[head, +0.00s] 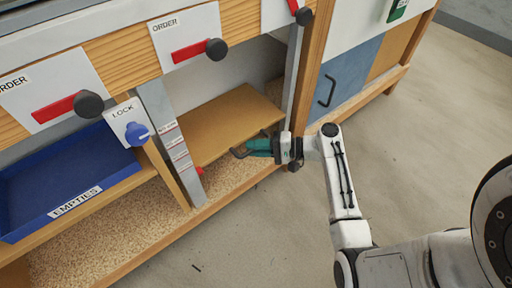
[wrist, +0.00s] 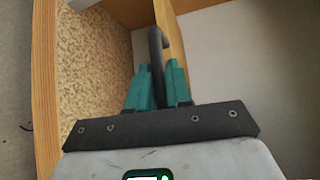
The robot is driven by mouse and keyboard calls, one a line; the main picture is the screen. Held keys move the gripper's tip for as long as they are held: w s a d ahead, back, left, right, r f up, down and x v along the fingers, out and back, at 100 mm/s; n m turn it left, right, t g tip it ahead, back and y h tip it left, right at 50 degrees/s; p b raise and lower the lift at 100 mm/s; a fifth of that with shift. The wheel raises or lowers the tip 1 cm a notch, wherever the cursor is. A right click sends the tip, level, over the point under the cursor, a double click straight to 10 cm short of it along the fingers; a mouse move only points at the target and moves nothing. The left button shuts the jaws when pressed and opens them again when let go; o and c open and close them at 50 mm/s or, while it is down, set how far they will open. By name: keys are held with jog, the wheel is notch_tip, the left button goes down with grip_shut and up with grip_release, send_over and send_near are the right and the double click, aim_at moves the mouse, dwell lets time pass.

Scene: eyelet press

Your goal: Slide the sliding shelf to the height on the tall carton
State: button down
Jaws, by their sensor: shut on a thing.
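The sliding shelf (head: 222,118) is a tan board between two grey uprights in the open bay, above the speckled floor of the bay. A dark bar handle (head: 239,152) is on its front edge. My gripper (head: 252,148) has teal fingers shut on this handle. In the wrist view the handle (wrist: 157,50) rises between the fingers (wrist: 158,85), with the shelf's edge (wrist: 172,28) beyond. The left upright (head: 162,118) carries several white labels too small to read, and a red marker (head: 199,171) shows low beside it. I cannot make out a tall carton.
A blue LOCK knob (head: 137,133) sits left of the bay, above the blue EMPTIES tray (head: 120,168). Red ORDER levers (head: 190,52) with black knobs jut out above. A blue door (head: 345,75) is to the right. Floor in front is clear.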

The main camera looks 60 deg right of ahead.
jog(key=shift+r, duration=0.1)
notch_tip(320, 180, up, 20)
jog(key=p, duration=2.1)
jog(key=c, duration=1.1)
grip_release()
jog(key=shift+c, duration=0.2)
jog(key=p+v, duration=0.1)
jog(key=v, duration=0.9)
jog(key=shift+s+d, duration=0.15)
jog(key=shift+s, duration=0.2)
